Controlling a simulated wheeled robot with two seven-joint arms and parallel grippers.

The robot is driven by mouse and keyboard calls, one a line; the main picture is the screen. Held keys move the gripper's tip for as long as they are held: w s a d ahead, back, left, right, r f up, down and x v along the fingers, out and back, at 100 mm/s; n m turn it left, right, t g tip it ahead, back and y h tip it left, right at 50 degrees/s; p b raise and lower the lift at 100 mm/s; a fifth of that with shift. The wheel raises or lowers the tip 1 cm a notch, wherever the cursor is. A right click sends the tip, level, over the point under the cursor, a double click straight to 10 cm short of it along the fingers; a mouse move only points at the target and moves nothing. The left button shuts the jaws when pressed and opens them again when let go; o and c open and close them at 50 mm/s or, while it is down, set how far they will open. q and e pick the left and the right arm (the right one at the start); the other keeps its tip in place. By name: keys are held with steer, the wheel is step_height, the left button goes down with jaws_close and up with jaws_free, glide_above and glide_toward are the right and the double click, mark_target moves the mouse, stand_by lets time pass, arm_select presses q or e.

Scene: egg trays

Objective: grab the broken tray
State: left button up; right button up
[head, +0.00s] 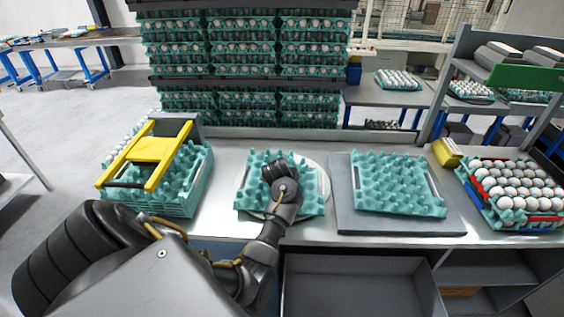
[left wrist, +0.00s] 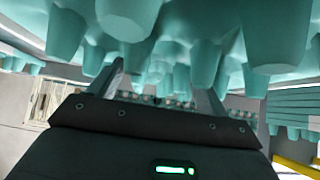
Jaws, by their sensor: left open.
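A teal egg tray (head: 311,201), empty as far as I can see, lies on a round white plate (head: 324,168) in the middle of the worktop. A second empty teal tray (head: 395,183) lies on a grey board to its right. I see no clear crack in either, so I cannot tell which is broken. My left gripper (head: 275,172) is over the middle tray and hides part of it; its fingertips are hidden in the head view.
A stack of teal trays (head: 180,203) with a yellow frame (head: 155,150) stands on the left. A tray of white eggs (head: 512,190) and a yellow box (head: 446,153) are on the right. A tall rack of egg trays (head: 240,62) rises behind the worktop.

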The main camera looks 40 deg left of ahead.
arm_select(q)
steer(key=shift+x, duration=1.05)
steer(key=shift+s+d, duration=0.1)
steer(key=shift+d, duration=0.05)
steer(key=c, duration=1.1)
steer(key=shift+o, duration=0.2)
